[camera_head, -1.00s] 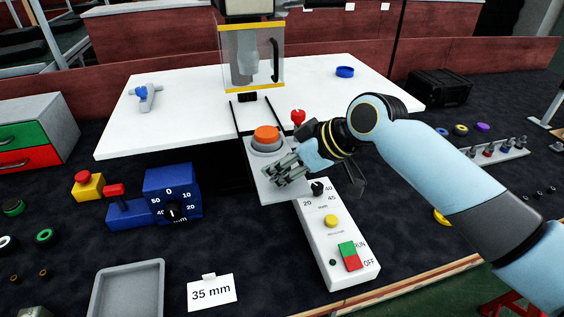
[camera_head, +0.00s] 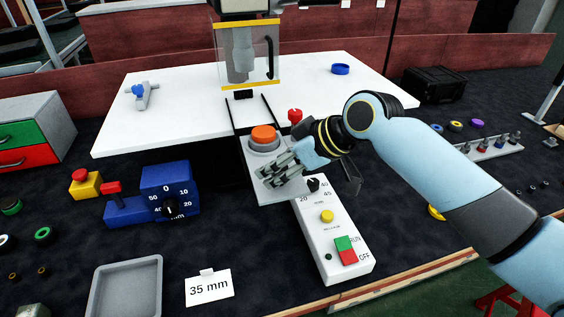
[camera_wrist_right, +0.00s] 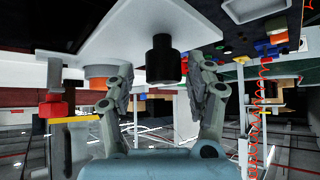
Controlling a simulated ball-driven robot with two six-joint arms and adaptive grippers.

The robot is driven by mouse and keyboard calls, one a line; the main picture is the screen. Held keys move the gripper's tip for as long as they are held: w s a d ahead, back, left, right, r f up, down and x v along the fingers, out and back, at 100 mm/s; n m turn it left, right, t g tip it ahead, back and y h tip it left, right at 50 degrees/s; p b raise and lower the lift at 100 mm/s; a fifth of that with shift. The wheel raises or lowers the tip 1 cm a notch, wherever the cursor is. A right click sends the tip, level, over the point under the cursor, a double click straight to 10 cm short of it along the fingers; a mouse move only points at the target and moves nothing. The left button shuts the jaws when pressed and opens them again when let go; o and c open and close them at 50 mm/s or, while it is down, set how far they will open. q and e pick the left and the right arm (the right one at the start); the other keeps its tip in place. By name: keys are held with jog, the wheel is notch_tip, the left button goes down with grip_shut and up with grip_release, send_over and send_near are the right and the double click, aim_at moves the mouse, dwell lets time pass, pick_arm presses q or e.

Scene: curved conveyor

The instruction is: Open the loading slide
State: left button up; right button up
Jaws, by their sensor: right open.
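The loading slide (camera_head: 264,186) is a light grey plate in front of the clear guard (camera_head: 246,55). It carries a grey round fixture with an orange part (camera_head: 263,134) on top. My right gripper (camera_head: 268,174) is over the slide's front portion, in front of the orange part. In the right wrist view, a black cylindrical knob (camera_wrist_right: 162,60) stands on the light plate between the two open fingers (camera_wrist_right: 163,92), with gaps visible on both sides. The gripper hides this knob in the head view. My left gripper is not in view.
A control box (camera_head: 335,230) with buttons and a dial stands right of the slide. A red knob (camera_head: 295,116) stands near my right wrist. A blue dial box (camera_head: 171,192) is to the left, and a grey tray (camera_head: 126,288) lies at the front.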

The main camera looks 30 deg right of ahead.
jog(key=v, duration=1.2)
jog(key=s+a+f+m+g+h, duration=0.1)
jog(key=s+f+m+g+h, duration=0.15)
jog(key=s, duration=0.65)
jog(key=s+f+m+g+h, duration=0.2)
jog(key=s+f+m+h, duration=0.15)
jog(key=s, duration=0.55)
notch_tip(320, 180, down, 36)
jog(key=s+d+g+b, duration=0.1)
jog(key=d+b, duration=0.1)
jog(key=b, duration=0.7)
jog(key=s+f+b, duration=0.4)
jog(key=s+f, duration=0.5)
jog(key=f, duration=0.3)
jog(key=s+d+f+g+b, duration=0.1)
jog(key=s+f+b, duration=0.2)
jog(key=s+f, duration=0.7)
notch_tip(320, 180, down, 2)
jog(key=shift+d+f+y+b, duration=0.1)
jog(key=shift+d+y+b, duration=0.15)
jog(key=shift+y+b, duration=0.15)
